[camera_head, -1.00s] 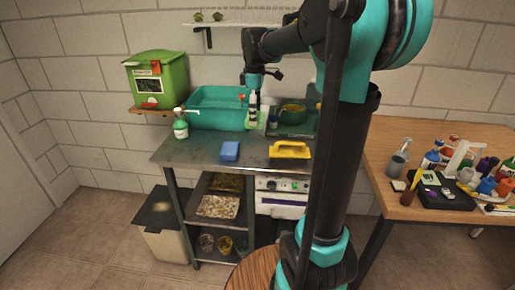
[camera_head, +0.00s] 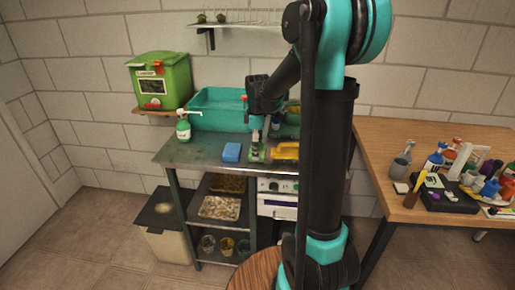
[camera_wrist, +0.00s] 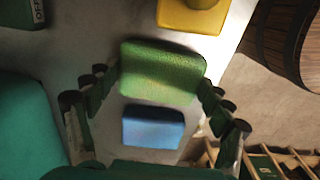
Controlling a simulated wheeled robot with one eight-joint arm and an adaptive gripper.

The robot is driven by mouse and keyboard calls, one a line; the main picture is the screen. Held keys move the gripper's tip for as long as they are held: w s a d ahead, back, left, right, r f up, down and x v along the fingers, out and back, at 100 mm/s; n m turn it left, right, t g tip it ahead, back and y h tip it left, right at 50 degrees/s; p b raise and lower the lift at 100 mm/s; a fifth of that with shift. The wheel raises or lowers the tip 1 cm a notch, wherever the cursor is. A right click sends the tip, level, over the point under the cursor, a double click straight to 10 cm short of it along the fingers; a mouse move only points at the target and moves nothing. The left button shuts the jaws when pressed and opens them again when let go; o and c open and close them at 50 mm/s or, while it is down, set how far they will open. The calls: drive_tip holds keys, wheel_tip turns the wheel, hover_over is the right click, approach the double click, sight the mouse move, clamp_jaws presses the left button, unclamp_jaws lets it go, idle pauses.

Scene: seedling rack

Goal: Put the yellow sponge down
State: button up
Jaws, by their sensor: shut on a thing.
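A sponge with a green, slightly yellowish face (camera_wrist: 163,73) is between the fingers of my gripper (camera_wrist: 158,88) in the wrist view. My gripper is shut on it, with a finger at each side edge. In the head view my gripper (camera_head: 256,152) points down over the front of the metal bench (camera_head: 190,152). Only a little green of the sponge shows there. I cannot tell whether it touches the bench top. No plainly yellow side of it is visible.
A spray bottle (camera_head: 183,126) and a teal basin (camera_head: 215,108) stand behind. The bench's left part is clear. A wooden table (camera_head: 400,207) stands right.

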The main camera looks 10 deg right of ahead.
drive_tip(key=shift+f, duration=0.1)
drive_tip(key=o, duration=1.3)
wheel_tip(320, 180, up, 12)
drive_tip(key=shift+s, duration=0.1)
